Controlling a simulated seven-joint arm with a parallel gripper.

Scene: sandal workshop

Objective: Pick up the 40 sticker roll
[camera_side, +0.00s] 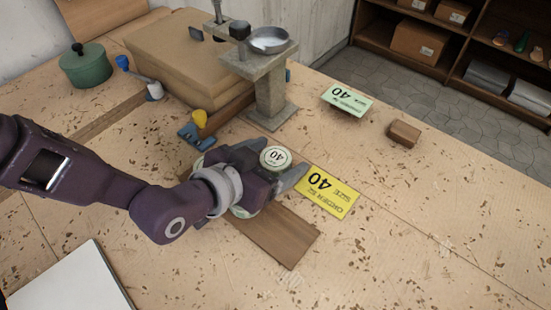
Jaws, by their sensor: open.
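The 40 sticker roll (275,157) is a round white-and-green roll with "40" on its top face. It sits at the end of my gripper (272,172), which is open. The grey fingertip shows just right of and in front of the roll. The gripper hides the roll's lower part, and I cannot tell whether the fingers touch it. Part of another pale roll (241,212) shows below my gripper, its label hidden. A brown wooden board (285,238) lies under them. A yellow card (328,191) reading "40" and "SIZE" lies right of the fingertip.
A stone-like post stand (269,103) with a metal bowl (269,40) stands behind the roll. A yellow-and-blue tool (198,127) is nearby at the left. A green "40" card (346,101) and a small brown block (404,133) are farther right. The front right of the table is clear.

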